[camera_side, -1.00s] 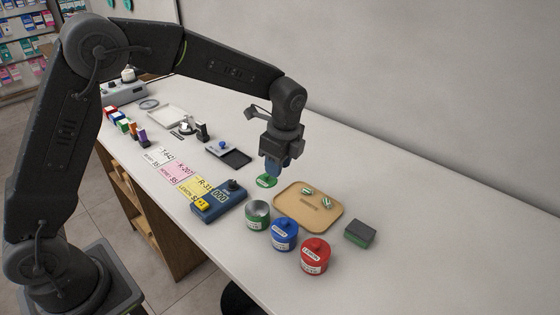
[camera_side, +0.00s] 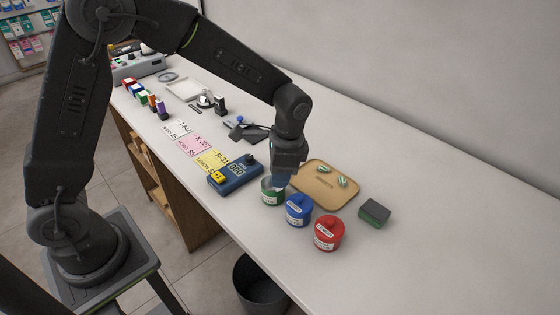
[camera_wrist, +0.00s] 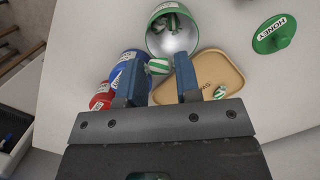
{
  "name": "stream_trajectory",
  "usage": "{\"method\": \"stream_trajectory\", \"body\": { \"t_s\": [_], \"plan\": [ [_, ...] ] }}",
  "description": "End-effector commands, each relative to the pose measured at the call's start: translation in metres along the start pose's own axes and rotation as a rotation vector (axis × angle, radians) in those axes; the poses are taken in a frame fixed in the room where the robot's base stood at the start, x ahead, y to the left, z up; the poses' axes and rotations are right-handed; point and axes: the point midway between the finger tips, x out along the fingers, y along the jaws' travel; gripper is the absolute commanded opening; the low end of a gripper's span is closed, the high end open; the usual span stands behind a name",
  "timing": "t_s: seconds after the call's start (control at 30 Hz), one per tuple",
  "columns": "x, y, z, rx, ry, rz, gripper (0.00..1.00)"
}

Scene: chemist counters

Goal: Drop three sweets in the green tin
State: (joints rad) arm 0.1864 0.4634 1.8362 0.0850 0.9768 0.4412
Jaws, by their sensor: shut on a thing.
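A green-and-white striped sweet (camera_wrist: 158,67) is between the blue fingertips of my gripper (camera_wrist: 157,72), which is shut on it. The open green tin (camera_wrist: 172,42) is just beyond the fingertips in the wrist view, with green-and-white pieces inside; I cannot tell how many. In the side view my gripper (camera_side: 283,180) hangs over the green tin (camera_side: 271,196) and hides part of it. Two striped sweets (camera_side: 342,181) (camera_side: 321,170) lie on the tan tray (camera_side: 318,190). The green lid, marked HONEY (camera_wrist: 273,35), lies on the counter in the wrist view; my gripper hides it in the side view.
A lidded blue tin (camera_side: 299,211) and red tin (camera_side: 328,234) stand in a row with the green one. A blue device (camera_side: 236,172) is to the left, and a dark green block (camera_side: 375,214) is right of the tray. The counter's right part is clear.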

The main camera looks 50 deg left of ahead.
Motion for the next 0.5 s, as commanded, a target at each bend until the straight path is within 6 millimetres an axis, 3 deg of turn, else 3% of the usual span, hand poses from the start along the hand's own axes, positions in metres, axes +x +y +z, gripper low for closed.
{"method": "stream_trajectory", "body": {
  "t_s": [0.2, 0.5],
  "plan": [
    [0.017, 0.0, -0.003, 0.0, -0.001, 0.0, 0.09],
    [0.02, 0.0, -0.003, 0.001, 0.0, 0.0, 0.09]
  ]
}}
